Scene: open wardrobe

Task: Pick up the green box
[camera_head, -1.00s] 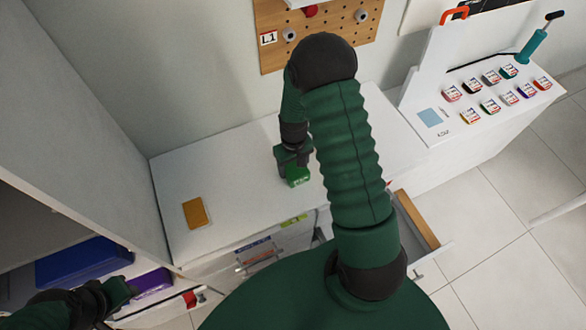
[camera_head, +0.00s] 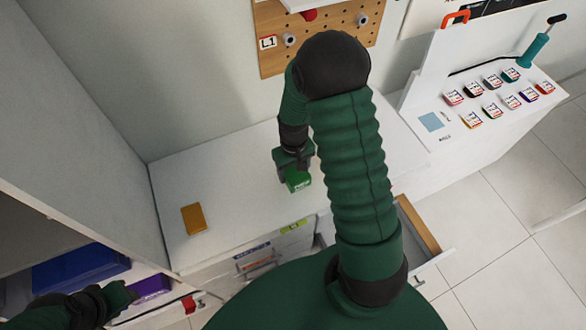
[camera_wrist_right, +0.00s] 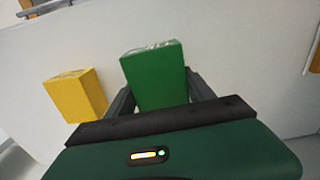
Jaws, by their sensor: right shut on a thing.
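The green box (camera_head: 298,181) is between the fingers of my right gripper (camera_head: 292,165), over the white cabinet top. In the right wrist view the green box (camera_wrist_right: 155,75) stands between the two dark fingers, and the gripper (camera_wrist_right: 160,100) is shut on it. Whether the box touches the surface is hard to tell. My left gripper (camera_head: 118,295) is at the lower left of the head view, in front of the open wardrobe; its fingers are not clear.
A yellow box (camera_head: 194,219) lies on the cabinet top (camera_head: 240,200) to the left; it also shows in the wrist view (camera_wrist_right: 75,95). An open drawer (camera_head: 418,228) is at the right. A pegboard (camera_head: 330,40) hangs behind. A blue bin (camera_head: 80,268) is in the wardrobe.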

